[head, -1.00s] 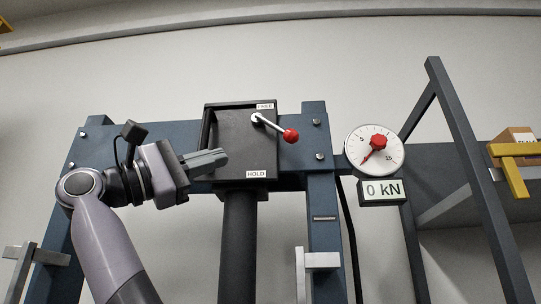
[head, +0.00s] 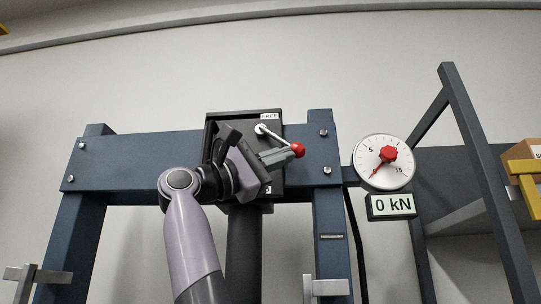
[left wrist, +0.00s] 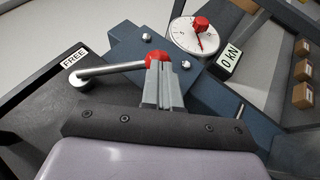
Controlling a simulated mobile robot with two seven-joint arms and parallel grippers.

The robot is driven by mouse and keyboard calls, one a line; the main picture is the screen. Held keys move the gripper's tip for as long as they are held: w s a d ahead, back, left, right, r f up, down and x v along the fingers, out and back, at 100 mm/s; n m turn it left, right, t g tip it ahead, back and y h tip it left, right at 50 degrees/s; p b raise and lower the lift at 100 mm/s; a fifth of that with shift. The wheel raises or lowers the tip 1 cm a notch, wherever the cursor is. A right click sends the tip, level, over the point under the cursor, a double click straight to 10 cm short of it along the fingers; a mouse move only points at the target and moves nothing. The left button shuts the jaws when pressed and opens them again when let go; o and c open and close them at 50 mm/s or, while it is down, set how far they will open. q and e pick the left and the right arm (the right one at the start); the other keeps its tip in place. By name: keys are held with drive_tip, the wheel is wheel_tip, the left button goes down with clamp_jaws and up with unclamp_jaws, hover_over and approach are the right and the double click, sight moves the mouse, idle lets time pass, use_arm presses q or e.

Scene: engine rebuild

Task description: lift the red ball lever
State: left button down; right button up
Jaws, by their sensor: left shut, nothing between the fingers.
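The lever is a metal rod (head: 272,134) with a red ball (head: 298,150) at its end, on the black box (head: 233,121) of the blue press frame. The rod slopes down to the right from its pivot below the FREE label. My left gripper (head: 291,154) is shut and empty, its fingertips at the ball's underside in the head view. In the left wrist view the ball (left wrist: 157,59) shows just beyond the fingertips (left wrist: 164,68), partly hidden by them; contact is hard to tell. The HOLD label is mostly hidden behind my gripper. My right gripper is not in view.
A round dial (head: 383,162) with a red knob and a 0 kN display (head: 391,205) hang right of the box. The blue crossbeam (head: 130,160) runs behind my arm. A dark slanted post (head: 480,160) and a shelf with a box (head: 522,152) stand at the right.

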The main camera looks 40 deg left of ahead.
sight(296, 147)
use_arm(q)
drive_tip(key=shift+d, duration=0.1)
drive_tip(key=shift+w+d+r+n+t+y+p, duration=0.2)
drive_tip(key=shift+w+d+r+n+t, duration=0.2)
drive_tip(key=shift+d+r, duration=0.2)
drive_tip(key=shift+w+d+r+n+t+y+p, duration=0.1)
drive_tip(key=shift+w+d+r+n+t+p, duration=0.1)
drive_tip(key=shift+w+d+r+n+t, duration=0.3)
drive_tip(key=shift+s, duration=0.2)
drive_tip(key=shift+w+d+f, duration=0.1)
